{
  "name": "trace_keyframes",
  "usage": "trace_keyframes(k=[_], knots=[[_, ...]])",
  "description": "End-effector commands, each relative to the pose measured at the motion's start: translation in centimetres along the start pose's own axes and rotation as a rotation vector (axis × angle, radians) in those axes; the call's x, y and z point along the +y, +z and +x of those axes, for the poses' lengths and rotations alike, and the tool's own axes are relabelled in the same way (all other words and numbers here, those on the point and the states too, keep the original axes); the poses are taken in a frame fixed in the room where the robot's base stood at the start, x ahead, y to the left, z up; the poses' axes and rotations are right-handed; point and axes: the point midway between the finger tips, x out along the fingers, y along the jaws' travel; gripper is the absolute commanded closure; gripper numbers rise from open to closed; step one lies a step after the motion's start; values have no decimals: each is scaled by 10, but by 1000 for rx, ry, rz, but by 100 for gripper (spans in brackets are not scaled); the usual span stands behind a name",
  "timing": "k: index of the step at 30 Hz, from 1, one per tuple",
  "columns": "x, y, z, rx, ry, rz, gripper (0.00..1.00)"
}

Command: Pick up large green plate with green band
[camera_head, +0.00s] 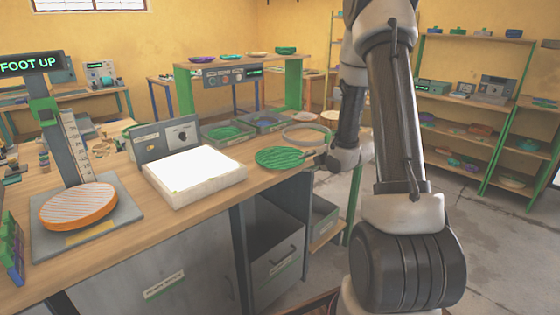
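A green plate (277,157) with dark stripes lies flat at the right end of the wooden workbench, just right of a white glowing light box. A band around its rim is hard to make out at this size. My gripper (316,155) comes in low from the right, its tip at or very near the plate's right edge. The fingers are small and dark here, so I cannot tell whether they are open, closed or touching the plate. Another green plate (228,133) lies in a tray farther back.
The light box (196,175) stands left of the plate. A pale ring (306,134) lies behind the plate. An orange striped disc (78,206) sits on a measuring stand at the left. The bench edge runs close in front of the plate, with open drawers (275,262) below.

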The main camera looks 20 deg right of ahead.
Motion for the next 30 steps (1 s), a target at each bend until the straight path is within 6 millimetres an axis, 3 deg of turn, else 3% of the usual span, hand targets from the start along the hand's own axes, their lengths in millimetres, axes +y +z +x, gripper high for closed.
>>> trace_keyframes(k=[13,22,23,27,30], knots=[[0,-2,63,2,-1,-1,69],[0,-1,71,0,0,0,69],[0,-1,71,0,0,0,71],[0,-1,71,0,0,0,97],[0,-1,70,0,0,0,100]])
